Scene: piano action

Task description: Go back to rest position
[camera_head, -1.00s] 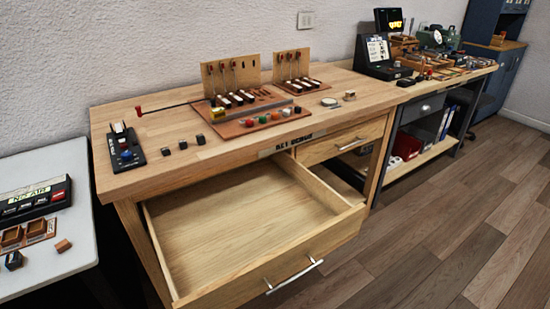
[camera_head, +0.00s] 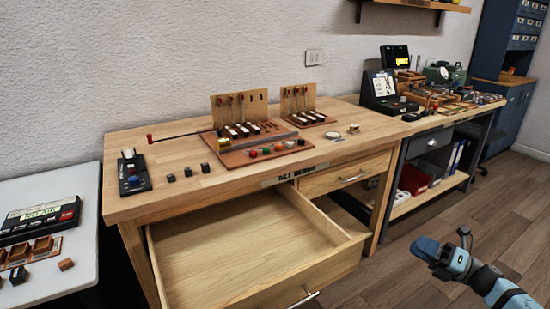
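My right gripper (camera_head: 464,239) shows at the lower right, in front of the second bench and over the floor, apart from all furniture. It is small and seen at an angle, so I cannot tell whether its fingers are open or shut. I see nothing clearly held in it. My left gripper is not in view. The wooden key bench (camera_head: 128,205) stands in the middle, with its large empty drawer (camera_head: 250,245) pulled open.
On the bench stand upright key racks (camera_head: 238,108), a tray of coloured knobs (camera_head: 230,158) and a dark device (camera_head: 133,172). A white table (camera_head: 80,256) is at the left. A second bench (camera_head: 440,124) stands at the right. The open drawer juts forward; floor (camera_head: 400,270) at right is clear.

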